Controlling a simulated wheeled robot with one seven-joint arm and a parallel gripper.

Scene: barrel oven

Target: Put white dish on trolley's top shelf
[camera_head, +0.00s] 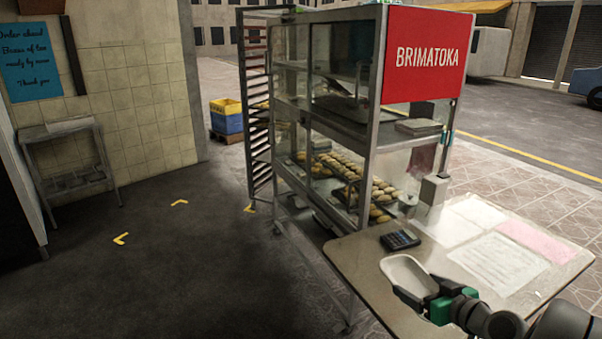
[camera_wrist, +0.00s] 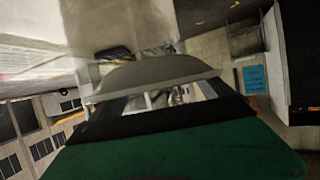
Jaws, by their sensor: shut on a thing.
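The white dish (camera_head: 408,273) is a shallow, rounded rectangular tray over the counter at lower right. My gripper (camera_head: 408,297), green with dark fingers, is shut on the dish's near edge. In the wrist view the dish (camera_wrist: 150,75) shows edge-on just beyond the dark fingers (camera_wrist: 165,113). I cannot tell whether the dish touches the counter below. A small metal trolley-like stand (camera_head: 62,130) with a flat top and a lower shelf stands at the left against the tiled wall. Its top looks mostly bare.
The counter (camera_head: 365,262) holds a calculator (camera_head: 400,240) and paper sheets (camera_head: 497,262). A glass display case (camera_head: 335,130) with bread stands behind it. A tall rack (camera_head: 258,110) and crates (camera_head: 227,117) are farther back. Dark floor (camera_head: 180,265) at left is open.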

